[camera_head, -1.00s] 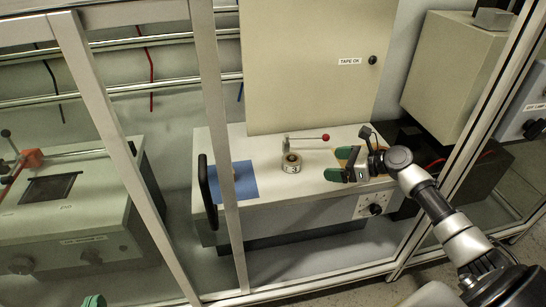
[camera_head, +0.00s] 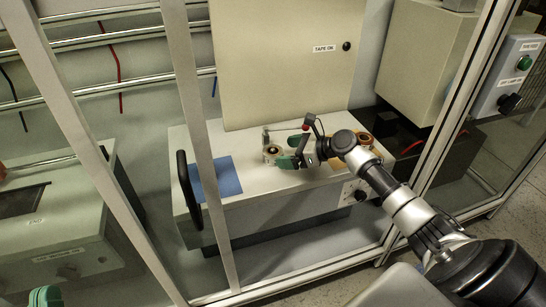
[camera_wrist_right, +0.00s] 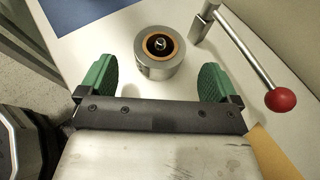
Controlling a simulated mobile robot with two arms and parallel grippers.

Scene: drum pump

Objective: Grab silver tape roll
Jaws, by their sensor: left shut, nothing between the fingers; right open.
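The silver tape roll (camera_head: 271,151) sits on top of the white-grey bench box; in the right wrist view the roll (camera_wrist_right: 158,68) shows a brown core with a metal post in its centre. My right gripper (camera_head: 290,152) is open just to the right of the roll in the head view. In the right wrist view its green fingers (camera_wrist_right: 157,82) straddle the near side of the roll, with gaps on both sides and nothing held. Only the green tip of my left gripper (camera_head: 47,296) shows at the bottom left; it is shut and empty, away from the box.
A lever with a red ball (camera_wrist_right: 280,99) stands close beside the roll. A blue mat (camera_head: 221,177) lies left on the box; a brown roll (camera_head: 366,139) lies on its right end.

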